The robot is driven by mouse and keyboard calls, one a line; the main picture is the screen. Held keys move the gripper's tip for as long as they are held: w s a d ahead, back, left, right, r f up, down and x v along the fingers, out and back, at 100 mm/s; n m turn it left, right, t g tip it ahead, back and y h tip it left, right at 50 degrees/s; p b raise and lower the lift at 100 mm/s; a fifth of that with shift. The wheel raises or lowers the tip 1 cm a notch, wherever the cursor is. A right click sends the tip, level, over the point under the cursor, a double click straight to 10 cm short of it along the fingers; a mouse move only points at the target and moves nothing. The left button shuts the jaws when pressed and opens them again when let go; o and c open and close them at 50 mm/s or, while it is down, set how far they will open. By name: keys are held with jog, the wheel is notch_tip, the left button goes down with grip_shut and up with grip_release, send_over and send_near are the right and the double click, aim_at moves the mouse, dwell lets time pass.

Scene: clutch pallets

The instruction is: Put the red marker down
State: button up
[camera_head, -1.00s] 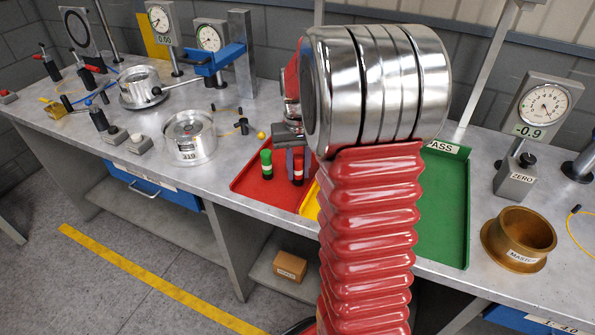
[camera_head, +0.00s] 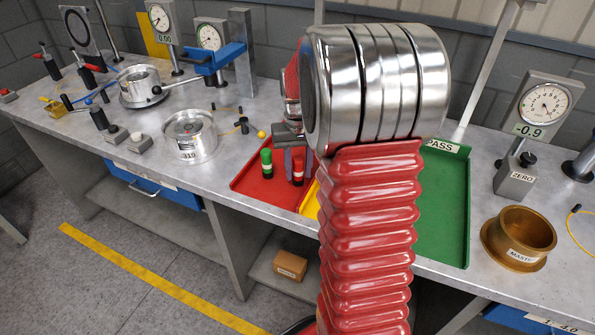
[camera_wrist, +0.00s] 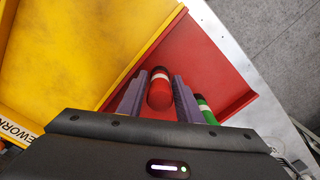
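The red marker (camera_head: 298,168), with a white band, stands upright in the red tray (camera_head: 249,187) in the head view. In the wrist view the red marker (camera_wrist: 160,94) is seen end-on, between the two purple-grey fingers of my gripper (camera_wrist: 160,78). Narrow gaps show beside the marker, so my gripper (camera_head: 298,160) looks slightly open around it. The green marker (camera_head: 266,164) stands upright just left of it; in the wrist view the green marker (camera_wrist: 206,110) is partly hidden behind the right finger. The marker's base is hidden in the wrist view.
A yellow tray (camera_wrist: 75,50) adjoins the red one. A green PASS tray (camera_head: 445,205) lies right of my arm. A brass master ring (camera_head: 518,238) and a dial gauge stand (camera_head: 515,175) are further right. Metal clutch parts (camera_head: 190,135) stand on the bench at left.

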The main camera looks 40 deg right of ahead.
notch_tip(320, 180, up, 12)
jog(key=shift+f, duration=0.15)
dwell(0.3)
dwell(0.4)
jog(key=s+a+r+n+t, duration=0.1)
jog(key=s+a+r, duration=0.1)
jog(key=s+a, duration=0.35)
jog(key=s+a+r+n+t, duration=0.2)
jog(key=a, duration=0.7)
jog(key=s+a+f+n+t, duration=0.2)
jog(key=s+a+f, duration=0.1)
jog(key=s+a, duration=0.6)
jog(key=shift+s+t, duration=0.3)
jog(key=shift+s, duration=0.35)
dwell(1.2)
